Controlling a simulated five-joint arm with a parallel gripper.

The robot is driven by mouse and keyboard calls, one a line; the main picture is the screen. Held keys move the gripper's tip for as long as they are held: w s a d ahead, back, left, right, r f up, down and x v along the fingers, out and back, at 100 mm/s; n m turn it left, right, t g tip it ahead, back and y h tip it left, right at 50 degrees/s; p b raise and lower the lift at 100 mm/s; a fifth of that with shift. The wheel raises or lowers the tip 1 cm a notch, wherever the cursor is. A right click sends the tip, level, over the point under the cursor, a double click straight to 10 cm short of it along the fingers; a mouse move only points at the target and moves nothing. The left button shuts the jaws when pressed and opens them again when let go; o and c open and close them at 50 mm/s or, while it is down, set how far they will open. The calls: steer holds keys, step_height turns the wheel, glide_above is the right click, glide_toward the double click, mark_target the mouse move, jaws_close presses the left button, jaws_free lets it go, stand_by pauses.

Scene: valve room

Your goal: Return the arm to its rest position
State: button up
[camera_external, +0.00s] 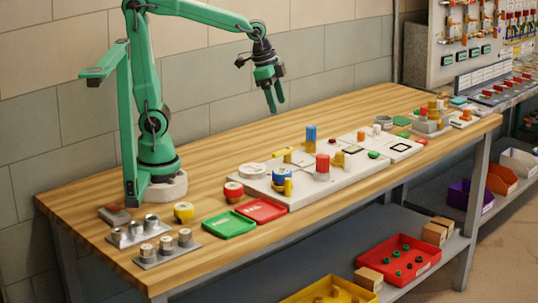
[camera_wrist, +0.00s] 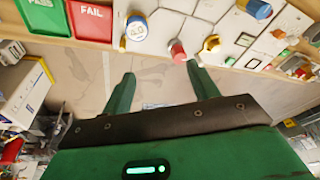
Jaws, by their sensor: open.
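My gripper (camera_external: 274,97) is at the end of my raised green arm, above the back part of the wooden bench (camera_external: 215,150). Its fingers point down and are apart, with nothing between them. In the wrist view my gripper (camera_wrist: 160,88) shows two green fingers spread apart and empty. My arm reaches up and to the right from its base at the bench's left end. The gripper touches nothing.
A pale board (camera_external: 300,193) with coloured knobs stands below and in front of the gripper. A green tray (camera_external: 229,225) and a red tray (camera_external: 261,210) lie left of it. Metal parts in holders (camera_external: 166,248) stand at the front left. A wall is behind the bench.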

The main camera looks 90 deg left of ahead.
steer(key=s+n+t, duration=0.2)
steer(key=s+n, duration=0.1)
steer(key=s, duration=0.8)
steer(key=shift+s+d+t, duration=0.3)
steer(key=shift+d, duration=0.15)
stand_by(2.9)
